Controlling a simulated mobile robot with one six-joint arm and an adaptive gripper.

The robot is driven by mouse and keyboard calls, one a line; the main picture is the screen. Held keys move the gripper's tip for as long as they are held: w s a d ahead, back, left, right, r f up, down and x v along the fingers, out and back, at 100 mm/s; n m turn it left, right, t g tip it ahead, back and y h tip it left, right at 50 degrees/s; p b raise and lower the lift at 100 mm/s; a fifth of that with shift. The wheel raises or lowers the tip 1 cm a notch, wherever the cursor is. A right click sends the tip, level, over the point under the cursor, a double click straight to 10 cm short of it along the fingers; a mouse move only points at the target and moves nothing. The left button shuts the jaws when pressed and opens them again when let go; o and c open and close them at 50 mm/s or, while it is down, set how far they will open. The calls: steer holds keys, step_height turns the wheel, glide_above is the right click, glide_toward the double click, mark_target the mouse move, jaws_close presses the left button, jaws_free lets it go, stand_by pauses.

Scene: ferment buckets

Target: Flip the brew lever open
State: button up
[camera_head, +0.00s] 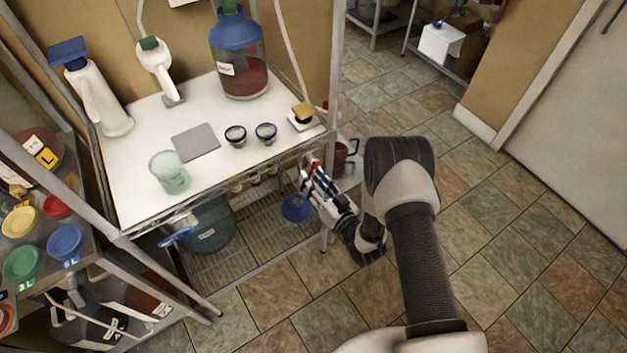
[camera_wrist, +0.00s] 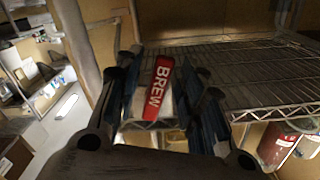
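The brew lever is a red handle with white "BREW" lettering (camera_wrist: 158,88) in the middle of the wrist view. It is between the two dark fingers of my gripper (camera_wrist: 162,95), with a narrow gap showing on each side. The gripper looks open around the lever, not closed on it. In the head view my gripper (camera_head: 311,172) is at the right front of the white-topped table, just below its top. A small patch of red shows at its fingertips. The lever's mount is mostly hidden by the fingers.
The white table (camera_head: 130,205) carries a blue-lidded jug (camera_head: 238,60), a green cup (camera_head: 170,172), a grey plate (camera_head: 195,141) and small bowls. Below is a wire shelf (camera_head: 250,240) with a bucket (camera_head: 211,228). Tiled floor to the right is open.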

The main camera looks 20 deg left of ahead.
steer(key=shift+d, duration=0.1)
steer(key=v, duration=1.2)
